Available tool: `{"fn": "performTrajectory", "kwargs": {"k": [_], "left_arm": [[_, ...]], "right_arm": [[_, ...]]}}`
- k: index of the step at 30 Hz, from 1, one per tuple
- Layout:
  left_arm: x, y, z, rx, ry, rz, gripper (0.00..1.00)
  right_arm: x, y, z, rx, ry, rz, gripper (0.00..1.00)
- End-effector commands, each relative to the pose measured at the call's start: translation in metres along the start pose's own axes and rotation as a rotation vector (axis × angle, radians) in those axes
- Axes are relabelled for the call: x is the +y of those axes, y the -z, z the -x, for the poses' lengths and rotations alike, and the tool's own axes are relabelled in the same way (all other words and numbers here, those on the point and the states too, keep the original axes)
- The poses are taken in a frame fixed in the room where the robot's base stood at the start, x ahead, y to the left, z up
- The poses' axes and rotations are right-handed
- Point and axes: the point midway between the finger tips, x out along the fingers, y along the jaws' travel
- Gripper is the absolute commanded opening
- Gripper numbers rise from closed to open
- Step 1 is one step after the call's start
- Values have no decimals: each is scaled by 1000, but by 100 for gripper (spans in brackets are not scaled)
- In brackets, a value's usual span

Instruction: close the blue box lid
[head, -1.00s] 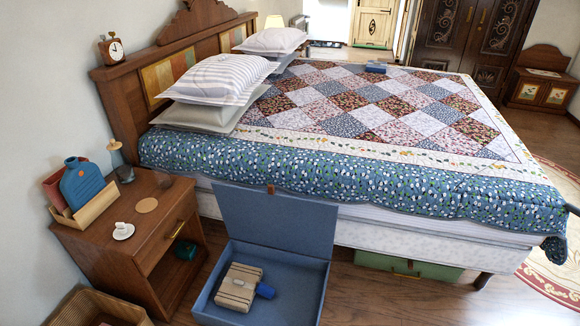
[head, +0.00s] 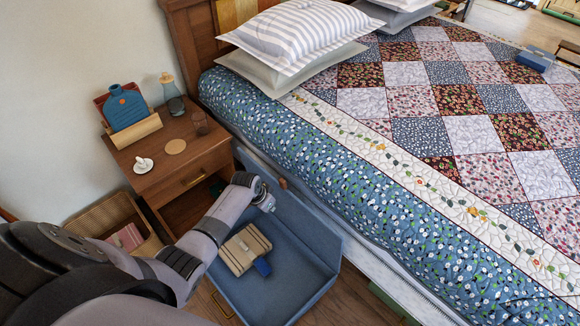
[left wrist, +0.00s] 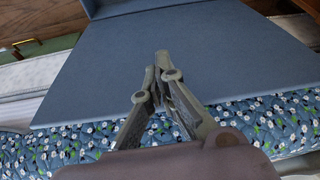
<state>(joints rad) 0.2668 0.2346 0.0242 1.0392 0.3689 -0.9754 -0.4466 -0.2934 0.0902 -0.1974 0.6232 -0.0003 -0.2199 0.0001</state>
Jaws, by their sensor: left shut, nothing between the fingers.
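The blue box (head: 318,282) stands on the floor beside the bed with its lid (head: 306,218) open, raised on the bed side. A small wooden tab (head: 283,184) shows near the lid's edge. A beige case and a small dark blue item lie inside the box. My left arm reaches in over the box, and my left gripper (head: 267,203) is shut and empty near the lid. In the left wrist view the shut fingers (left wrist: 158,62) show in front of the broad blue lid panel (left wrist: 215,55); contact cannot be told. My right gripper is not in view.

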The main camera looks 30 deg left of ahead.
Motion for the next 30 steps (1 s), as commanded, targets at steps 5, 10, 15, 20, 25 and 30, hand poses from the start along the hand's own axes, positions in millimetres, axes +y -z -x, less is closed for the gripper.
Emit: {"fn": "performTrajectory", "kwargs": {"k": [5,10,15,20,25,30], "left_arm": [[-26,89,76,88,-41,-53,0],[-30,113,97,114,-59,-77,0],[-29,115,81,114,-62,-76,0],[-27,117,56,114,-62,-76,0],[-26,120,31,113,-61,-77,0],[-25,122,12,114,-60,-77,0]], "right_arm": [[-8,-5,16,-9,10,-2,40],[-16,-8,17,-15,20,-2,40],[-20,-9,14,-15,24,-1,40],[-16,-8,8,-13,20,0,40],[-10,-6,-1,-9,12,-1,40],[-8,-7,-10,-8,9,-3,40]]}}
